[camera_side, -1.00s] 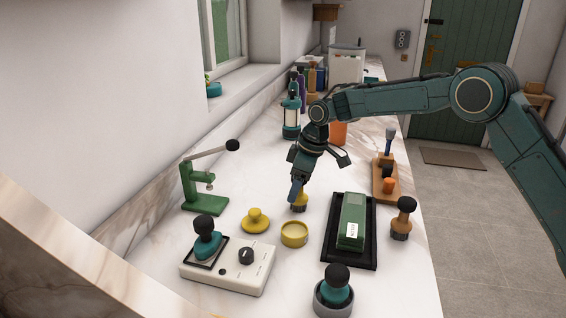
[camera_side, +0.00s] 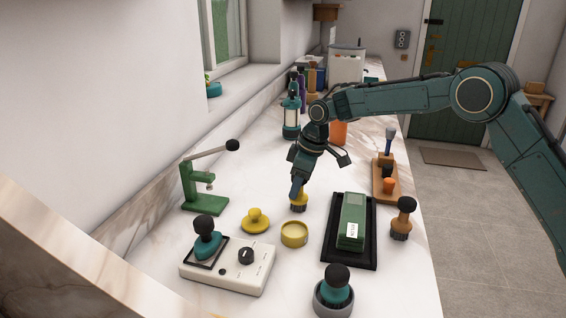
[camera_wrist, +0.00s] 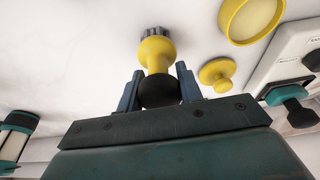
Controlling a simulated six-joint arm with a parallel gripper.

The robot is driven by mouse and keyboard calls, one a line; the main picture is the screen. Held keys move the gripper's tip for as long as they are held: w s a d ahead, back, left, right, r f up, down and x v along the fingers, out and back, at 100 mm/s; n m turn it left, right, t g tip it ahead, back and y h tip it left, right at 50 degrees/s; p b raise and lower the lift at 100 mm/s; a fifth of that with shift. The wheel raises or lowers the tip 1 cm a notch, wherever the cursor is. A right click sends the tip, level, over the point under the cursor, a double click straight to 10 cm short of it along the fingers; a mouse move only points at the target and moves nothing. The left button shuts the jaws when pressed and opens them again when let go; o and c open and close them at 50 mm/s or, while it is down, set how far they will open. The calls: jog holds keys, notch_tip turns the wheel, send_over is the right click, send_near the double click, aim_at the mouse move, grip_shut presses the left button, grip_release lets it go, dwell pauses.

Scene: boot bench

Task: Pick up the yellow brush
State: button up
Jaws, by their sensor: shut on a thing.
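The yellow brush (camera_wrist: 156,55) shows in the wrist view with a yellow body, a dark knob and dark bristles. Its knob sits between the two blue fingers of my gripper (camera_wrist: 159,88), which is shut on it. In the side view the yellow brush (camera_side: 299,203) stands upright, bristles down at the bench top, below my gripper (camera_side: 298,188). The knob is hidden there by the fingers. I cannot tell whether the bristles still touch the bench.
A round yellow tin (camera_side: 294,234) and a yellow knobbed lid (camera_side: 256,220) lie close by. A green box on a black tray (camera_side: 368,262) is to the right. A green lever stand (camera_side: 190,190) is to the left, a white control box (camera_side: 225,277) in front. A brown brush (camera_side: 403,220) stands right.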

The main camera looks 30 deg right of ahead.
jog(key=shift+r, duration=5)
jog(key=shift+s+a, duration=0.3)
jog(key=shift+a, duration=0.15)
jog(key=s+a+f, duration=0.1)
jog(key=s+a, duration=0.5)
jog(key=s, duration=0.2)
jog(key=shift+s+f, duration=0.3)
jog(key=shift+a+f, duration=0.1)
jog(key=shift+f, duration=0.1)
jog(key=shift+f, duration=2)
jog(key=shift+f, duration=0.65)
